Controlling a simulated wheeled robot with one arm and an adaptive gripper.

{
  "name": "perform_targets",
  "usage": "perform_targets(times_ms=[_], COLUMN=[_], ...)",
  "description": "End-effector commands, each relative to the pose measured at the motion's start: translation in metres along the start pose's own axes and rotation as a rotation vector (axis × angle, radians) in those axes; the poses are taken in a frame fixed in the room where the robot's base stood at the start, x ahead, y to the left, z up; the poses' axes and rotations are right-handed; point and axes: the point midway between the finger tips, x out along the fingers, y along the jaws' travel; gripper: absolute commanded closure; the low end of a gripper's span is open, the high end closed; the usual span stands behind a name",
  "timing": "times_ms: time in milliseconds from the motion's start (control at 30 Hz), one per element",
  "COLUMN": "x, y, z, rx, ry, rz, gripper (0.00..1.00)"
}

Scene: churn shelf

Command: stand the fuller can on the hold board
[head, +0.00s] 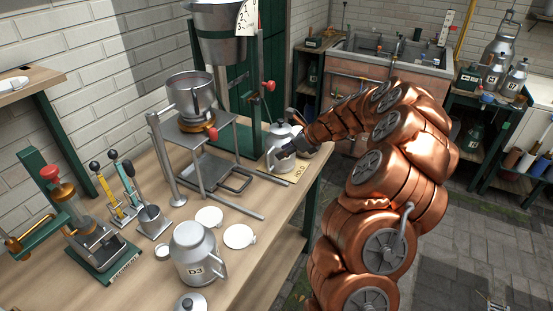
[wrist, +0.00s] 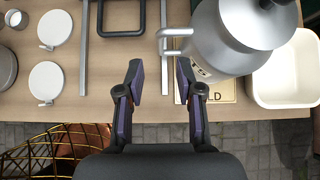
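A grey metal can (head: 280,148) stands at the right part of the bench, on or over the pale yellow hold board (head: 293,173). In the wrist view the can (wrist: 228,40) covers much of the board (wrist: 232,92), where the letters "LD" show; its label is partly hidden. My gripper (wrist: 160,76) is open, with nothing between its fingers. It is at the bench's front edge, left of the can's body in the wrist view, near the can's handle. A second can marked D3 (head: 195,258) stands upright at the front of the bench.
White discs (head: 239,236) lie beside the D3 can. A metal stand (head: 208,130) with a pot and a grey frame lies behind. A white tray (wrist: 285,80) is right of the can. Lever devices (head: 95,235) stand at the left. More cans (head: 497,70) stand on a far table.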

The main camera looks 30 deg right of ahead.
Motion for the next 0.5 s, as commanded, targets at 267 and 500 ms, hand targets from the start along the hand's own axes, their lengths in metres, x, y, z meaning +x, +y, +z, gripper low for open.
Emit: perform_targets(times_ms=[267,500], x=[-0.028,-0.03], y=[0.0,0.005], z=[0.0,0.003], rx=[0.0,-0.018], ry=[0.0,0.002], rz=[0.0,0.008], gripper=[0.64,0.64])
